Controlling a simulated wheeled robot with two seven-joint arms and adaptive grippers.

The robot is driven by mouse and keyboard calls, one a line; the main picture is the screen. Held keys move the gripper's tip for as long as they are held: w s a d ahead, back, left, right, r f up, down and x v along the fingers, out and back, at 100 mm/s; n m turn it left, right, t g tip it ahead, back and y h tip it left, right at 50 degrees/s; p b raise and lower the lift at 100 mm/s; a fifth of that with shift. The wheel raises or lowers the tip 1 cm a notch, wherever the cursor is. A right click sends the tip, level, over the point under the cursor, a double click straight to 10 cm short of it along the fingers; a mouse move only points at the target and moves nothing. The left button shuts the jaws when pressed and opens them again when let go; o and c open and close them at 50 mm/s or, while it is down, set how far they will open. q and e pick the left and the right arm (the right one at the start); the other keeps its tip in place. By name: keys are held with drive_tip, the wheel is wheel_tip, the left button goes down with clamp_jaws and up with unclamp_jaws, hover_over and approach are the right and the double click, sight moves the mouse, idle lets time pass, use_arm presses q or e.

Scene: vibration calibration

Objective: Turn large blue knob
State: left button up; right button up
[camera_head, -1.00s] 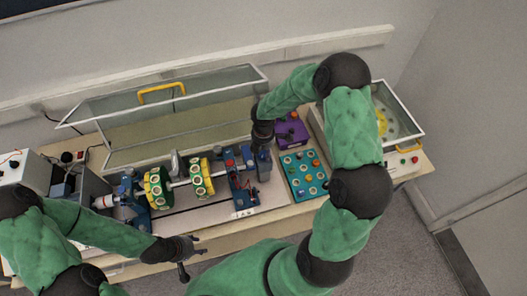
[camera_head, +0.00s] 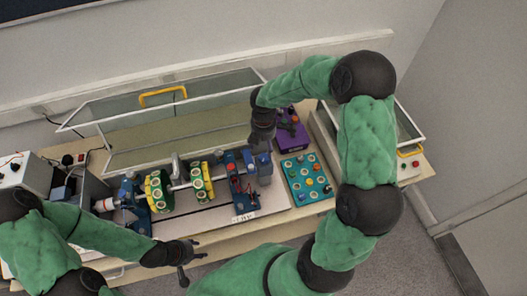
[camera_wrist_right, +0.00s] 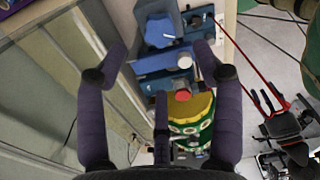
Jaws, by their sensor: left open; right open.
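A large blue knob (camera_wrist_right: 160,30) with a white mark sits on the end of the blue machine block, at the top of the right wrist view. It also shows in the head view (camera_head: 264,166) at the right end of the rig, just below the right gripper. My right gripper (camera_head: 264,136) is open and empty above it. In the right wrist view its dark fingers (camera_wrist_right: 161,62) are spread, with the knob beyond the fingertips and apart from them. My left gripper (camera_head: 192,259) is open and empty near the bench's front edge.
A red knob (camera_wrist_right: 182,95) and yellow-green discs (camera_wrist_right: 190,122) stand along the rig. A teal panel with several small knobs (camera_head: 298,189) and a purple box (camera_head: 291,143) lie to the right. A raised clear cover with a yellow handle (camera_head: 163,96) stands behind.

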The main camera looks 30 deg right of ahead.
drive_tip(key=shift+r, duration=2.1)
drive_tip(key=shift+f, duration=0.1)
